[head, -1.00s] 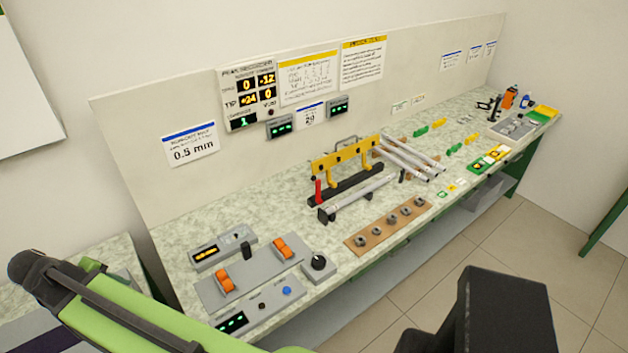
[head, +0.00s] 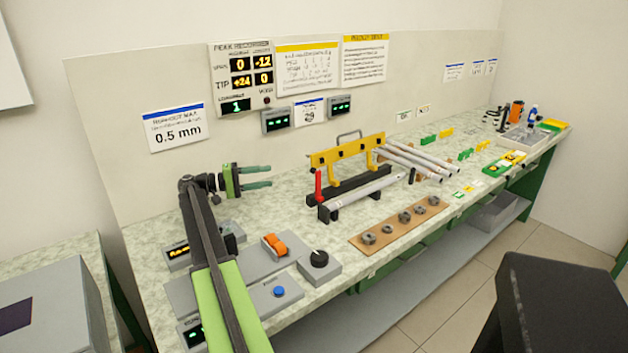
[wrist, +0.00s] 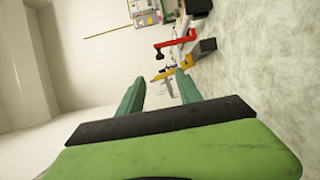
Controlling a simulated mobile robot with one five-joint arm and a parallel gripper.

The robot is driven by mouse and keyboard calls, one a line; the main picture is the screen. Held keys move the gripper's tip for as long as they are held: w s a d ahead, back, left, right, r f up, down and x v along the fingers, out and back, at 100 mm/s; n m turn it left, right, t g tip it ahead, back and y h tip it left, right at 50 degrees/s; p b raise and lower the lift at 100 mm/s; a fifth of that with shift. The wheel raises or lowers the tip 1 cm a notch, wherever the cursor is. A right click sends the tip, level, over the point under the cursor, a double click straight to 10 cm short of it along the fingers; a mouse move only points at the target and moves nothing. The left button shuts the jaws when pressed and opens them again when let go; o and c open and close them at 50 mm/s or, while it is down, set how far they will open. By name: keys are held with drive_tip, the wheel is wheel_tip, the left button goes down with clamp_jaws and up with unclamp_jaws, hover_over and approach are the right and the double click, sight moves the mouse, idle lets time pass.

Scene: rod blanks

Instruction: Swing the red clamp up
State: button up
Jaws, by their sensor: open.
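The red clamp (head: 319,187) is a narrow red lever that stands roughly upright at the left end of the black base of the yellow-barred fixture (head: 345,155). In the wrist view the red clamp (wrist: 178,42) shows beyond the fingertips, with a dark tip at its left. My gripper (head: 271,176) is above the bench, left of the clamp and apart from it. Its two green fingers point right towards the clamp, are spread and hold nothing. They also show in the wrist view (wrist: 158,84) with a clear gap between them.
A silver rod (head: 365,194) lies on black supports in front of the fixture. Several rods (head: 420,160) lie behind it on the right. A brown board with nuts (head: 400,226), a black knob box (head: 319,263) and an orange switch (head: 274,245) are nearer. The wall panel rises behind.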

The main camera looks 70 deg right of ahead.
sight(314, 171)
drive_tip(key=x, duration=1.7)
drive_tip(key=shift+s, duration=0.15)
clamp_jaws()
idle(0.6)
